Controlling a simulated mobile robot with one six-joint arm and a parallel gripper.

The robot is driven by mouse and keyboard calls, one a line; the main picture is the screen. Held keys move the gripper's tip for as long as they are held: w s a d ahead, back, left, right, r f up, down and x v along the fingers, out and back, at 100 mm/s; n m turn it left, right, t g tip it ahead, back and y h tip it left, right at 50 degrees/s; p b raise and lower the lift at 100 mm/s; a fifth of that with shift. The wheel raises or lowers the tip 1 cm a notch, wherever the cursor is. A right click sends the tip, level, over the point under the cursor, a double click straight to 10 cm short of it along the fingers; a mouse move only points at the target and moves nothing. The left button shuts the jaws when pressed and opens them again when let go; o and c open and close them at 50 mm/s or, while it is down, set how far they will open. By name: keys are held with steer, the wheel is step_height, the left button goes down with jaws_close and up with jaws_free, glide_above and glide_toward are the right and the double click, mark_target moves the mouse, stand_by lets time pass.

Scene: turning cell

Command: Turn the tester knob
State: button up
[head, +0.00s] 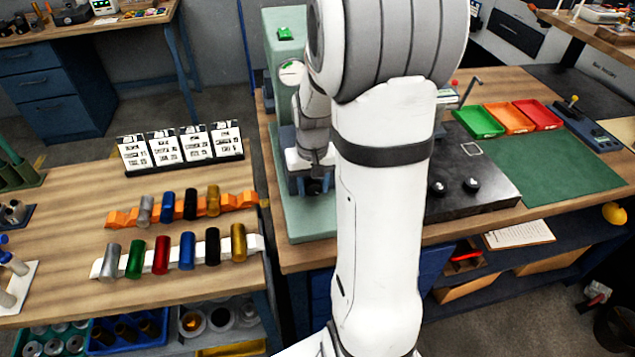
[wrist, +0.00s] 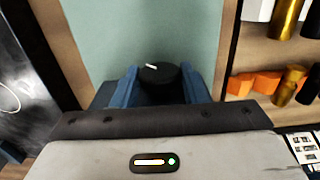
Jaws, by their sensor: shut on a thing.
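The tester is a pale green machine (head: 283,100) with a flat green base, left of my arm in the head view. Its knob (wrist: 160,76) is round and black with a white mark, and shows between my fingers in the wrist view. The mark points to the upper left there. My gripper (wrist: 158,84) has blue fingers, one on each side of the knob, and is shut on it. In the head view my gripper (head: 316,186) is low over the green base, and the knob is hidden. My arm covers part of the tester.
Left of the tester, orange and white racks hold several coloured cylinders (head: 161,255). A row of white cards (head: 180,147) stands behind them. Right of my arm are a dark plate with black knobs (head: 472,185), a green mat (head: 555,165) and coloured trays (head: 507,118).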

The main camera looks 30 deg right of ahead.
steer(key=c, duration=0.3)
steer(key=shift+d+f+t+y+b, duration=0.1)
steer(key=shift+d+t+y+b, duration=0.05)
steer(key=shift+y+b, duration=0.45)
steer(key=shift+d+f+t+y+b, duration=0.1)
steer(key=shift+t+y+b, duration=0.05)
steer(key=shift+y+b, duration=0.4)
steer(key=shift+s+r+y, duration=0.1)
steer(key=shift+r+y, duration=0.05)
steer(key=shift+y, duration=0.3)
steer(key=o, duration=0.9)
steer(key=shift+r, duration=0.1)
steer(key=b+v, duration=0.1)
steer(key=v, duration=0.6)
steer(key=shift+s+d+r, duration=0.1)
steer(key=shift+d+r, duration=0.05)
steer(key=shift+r, duration=0.2)
